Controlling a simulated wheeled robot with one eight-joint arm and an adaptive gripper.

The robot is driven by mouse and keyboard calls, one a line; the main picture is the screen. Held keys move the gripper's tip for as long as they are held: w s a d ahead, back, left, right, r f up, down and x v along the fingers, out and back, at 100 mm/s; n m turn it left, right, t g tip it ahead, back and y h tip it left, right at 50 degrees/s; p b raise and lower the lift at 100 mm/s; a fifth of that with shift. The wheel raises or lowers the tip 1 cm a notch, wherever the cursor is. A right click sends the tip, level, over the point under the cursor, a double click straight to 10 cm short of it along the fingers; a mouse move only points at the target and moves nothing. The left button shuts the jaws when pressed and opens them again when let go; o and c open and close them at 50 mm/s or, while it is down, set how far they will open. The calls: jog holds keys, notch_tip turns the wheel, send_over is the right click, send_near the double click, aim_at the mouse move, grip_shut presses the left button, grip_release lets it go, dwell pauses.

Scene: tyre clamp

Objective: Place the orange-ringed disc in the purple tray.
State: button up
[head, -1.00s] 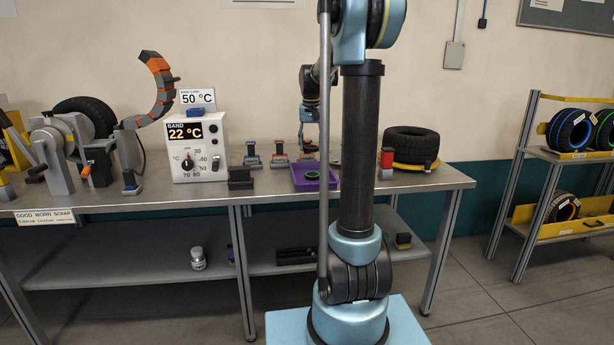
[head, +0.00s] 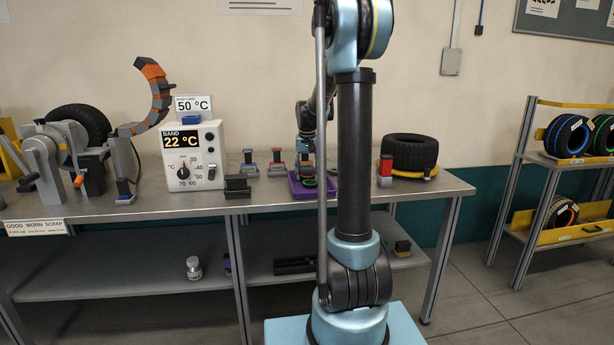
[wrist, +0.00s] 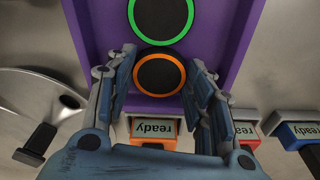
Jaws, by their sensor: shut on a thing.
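The purple tray (head: 297,194) stands on the bench, partly behind my arm in the head view. It fills the upper middle of the wrist view (wrist: 98,35). A green-ringed disc (wrist: 160,18) lies in it. My gripper (wrist: 160,84) is over the tray's near part in the wrist view, its fingers shut on the orange-ringed disc (wrist: 160,75). The disc sits just beside the green-ringed one, within the tray's outline. I cannot tell whether it touches the tray floor. In the head view my gripper (head: 306,168) is low at the tray.
Several small stands with "ready" labels, one orange (wrist: 152,133), line the bench beside the tray. A tyre (head: 410,151) lies on a yellow-edged holder to the right. A red-and-grey block (head: 385,170) stands near it. The heater box (head: 195,155) is left.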

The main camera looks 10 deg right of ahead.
jog(key=shift+f, duration=0.35)
jog(key=o, duration=1.1)
jog(key=shift+c, duration=0.2)
